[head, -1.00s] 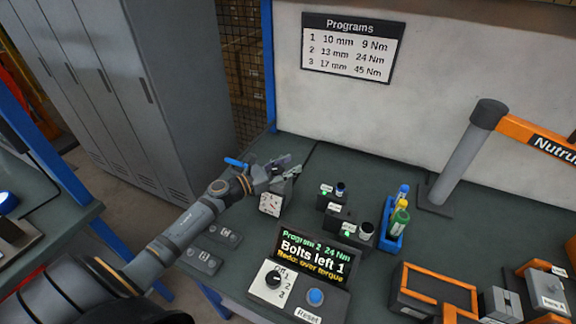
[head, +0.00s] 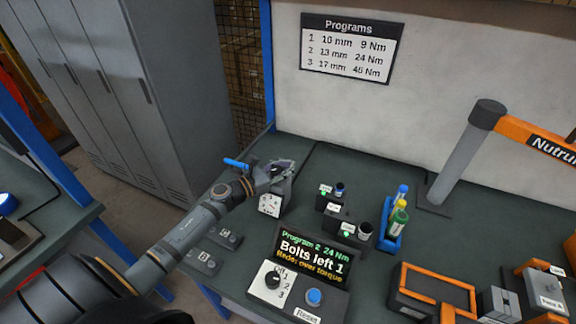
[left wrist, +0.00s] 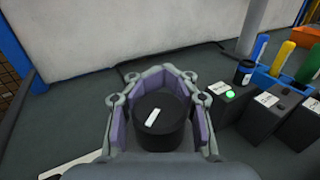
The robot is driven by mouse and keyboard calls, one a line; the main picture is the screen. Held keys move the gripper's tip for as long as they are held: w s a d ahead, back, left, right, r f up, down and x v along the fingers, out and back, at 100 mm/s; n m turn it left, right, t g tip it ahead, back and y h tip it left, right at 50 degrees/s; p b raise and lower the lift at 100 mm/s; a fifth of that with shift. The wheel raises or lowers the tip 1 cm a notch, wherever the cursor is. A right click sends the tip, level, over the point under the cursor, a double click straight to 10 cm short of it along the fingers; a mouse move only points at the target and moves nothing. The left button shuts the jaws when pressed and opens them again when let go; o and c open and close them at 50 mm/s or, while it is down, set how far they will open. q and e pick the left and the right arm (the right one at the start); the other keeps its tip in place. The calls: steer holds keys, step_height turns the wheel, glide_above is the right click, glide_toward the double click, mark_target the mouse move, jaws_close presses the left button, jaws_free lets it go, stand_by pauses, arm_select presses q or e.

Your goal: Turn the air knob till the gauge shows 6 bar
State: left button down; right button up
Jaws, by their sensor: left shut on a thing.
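The air gauge (head: 270,205) has a white dial face and stands at the back left of the bench; its reading is too small to tell. The air knob (left wrist: 163,122) is a black round knob with a white mark on top, seen in the left wrist view. My left gripper (head: 284,170) is above the gauge and shut around the knob, with its fingers on both sides in the left wrist view (left wrist: 162,90). In the head view the fingers hide the knob. My right gripper is not in view.
A controller screen (head: 312,252) reads "Bolts left 1", with a selector knob (head: 272,280) and blue reset button (head: 315,297) in front. Socket holders (head: 335,212) and a blue rack (head: 390,237) stand to the right. An orange tool (head: 550,148) stands further right.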

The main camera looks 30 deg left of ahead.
mark_target(276, 167)
arm_select(q)
steer(key=n+y+p, duration=0.1)
steer(key=n+y, duration=0.1)
steer(key=y, duration=0.2)
steer(key=a+n+y+p, duration=0.1)
steer(key=n+y, duration=0.2)
steer(key=a+n+t+y+p, duration=0.1)
steer(key=n+y, duration=0.1)
steer(key=y, duration=0.2)
steer(key=shift+w+a+f+n+y, duration=0.1)
steer(key=shift+a+f+n+y, duration=0.1)
steer(key=shift+n+y, duration=0.1)
steer(key=shift+s+a+n+g+y+b, duration=0.15)
steer(key=shift+a+n+g+y, duration=0.1)
steer(key=shift+n+y, duration=0.45)
steer(key=shift+a+n+g+y+b, duration=0.15)
steer(key=shift+n+g+y, duration=0.2)
steer(key=shift+y, duration=0.55)
steer(key=shift+s+a+n+g+y+b, duration=0.1)
steer(key=shift+a+n+g+y+b, duration=0.1)
steer(key=shift+n+y, duration=0.5)
steer(key=shift+f, duration=0.1)
steer(key=c, duration=1.2)
jaws_free()
steer(key=shift+s, duration=0.1)
steer(key=shift+r, duration=0.2)
